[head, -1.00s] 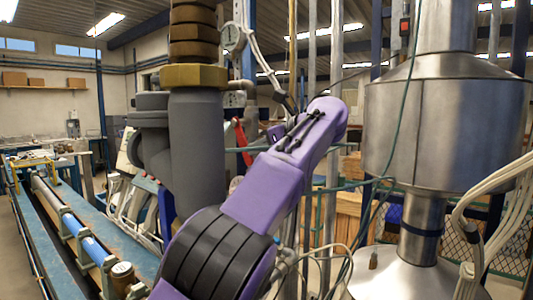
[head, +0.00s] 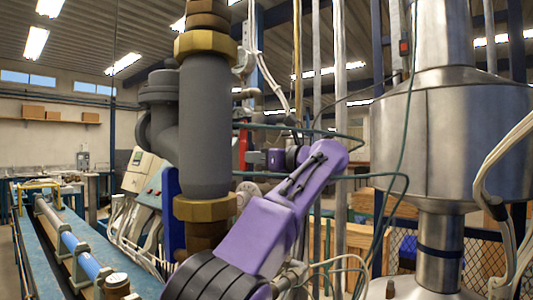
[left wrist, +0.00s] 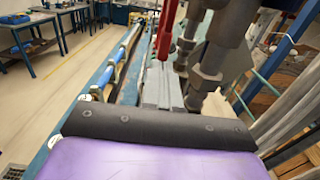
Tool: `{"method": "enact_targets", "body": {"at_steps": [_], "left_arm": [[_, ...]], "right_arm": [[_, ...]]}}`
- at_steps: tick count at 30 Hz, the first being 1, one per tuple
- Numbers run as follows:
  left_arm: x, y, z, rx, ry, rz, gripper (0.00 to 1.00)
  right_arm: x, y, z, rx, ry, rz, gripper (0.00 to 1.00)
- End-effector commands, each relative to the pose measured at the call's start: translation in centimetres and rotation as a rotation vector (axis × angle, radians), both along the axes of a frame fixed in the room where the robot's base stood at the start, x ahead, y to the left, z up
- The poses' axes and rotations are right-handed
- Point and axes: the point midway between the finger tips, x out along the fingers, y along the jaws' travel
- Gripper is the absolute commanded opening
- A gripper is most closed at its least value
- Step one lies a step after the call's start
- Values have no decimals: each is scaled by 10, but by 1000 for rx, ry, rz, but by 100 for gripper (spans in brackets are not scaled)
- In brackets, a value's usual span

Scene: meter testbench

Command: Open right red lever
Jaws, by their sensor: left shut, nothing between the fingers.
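A red lever (head: 243,146) stands upright just right of the thick grey pipe in the head view. The red lever also shows at the top of the left wrist view (left wrist: 166,30), hanging near dark grey pipes. My left gripper (head: 262,158) is at the end of the purple arm, close to the right side of the lever in the picture. It looks shut and empty, but its fingertips are small and I cannot tell whether they touch the lever. My right gripper is not in view.
The grey pipe (head: 205,130) with brass collars stands left of the lever. A large metal tank (head: 420,140) fills the right side. Hanging cables and thin posts stand between tank and arm. A blue bench (head: 125,265) runs along the lower left.

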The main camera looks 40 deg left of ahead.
Motion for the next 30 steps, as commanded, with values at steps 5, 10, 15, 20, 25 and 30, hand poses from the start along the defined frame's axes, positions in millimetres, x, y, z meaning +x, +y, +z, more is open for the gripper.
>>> {"method": "enact_targets", "body": {"at_steps": [5, 10, 15, 20, 25, 30], "left_arm": [[0, 1, 1, 3, 0, 1, 0], [0, 1, 1, 3, -1, 1, 0], [-1, -7, 1, 4, -2, 2, 0], [-3, -43, 2, 7, 0, 5, 0], [-2, -91, 1, 6, -2, 5, 0], [-2, -123, 2, 4, -1, 8, 0]], "right_arm": [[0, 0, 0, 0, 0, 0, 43], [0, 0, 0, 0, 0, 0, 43], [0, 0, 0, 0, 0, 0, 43], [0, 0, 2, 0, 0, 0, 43], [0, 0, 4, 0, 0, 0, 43], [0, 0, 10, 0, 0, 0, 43]]}}
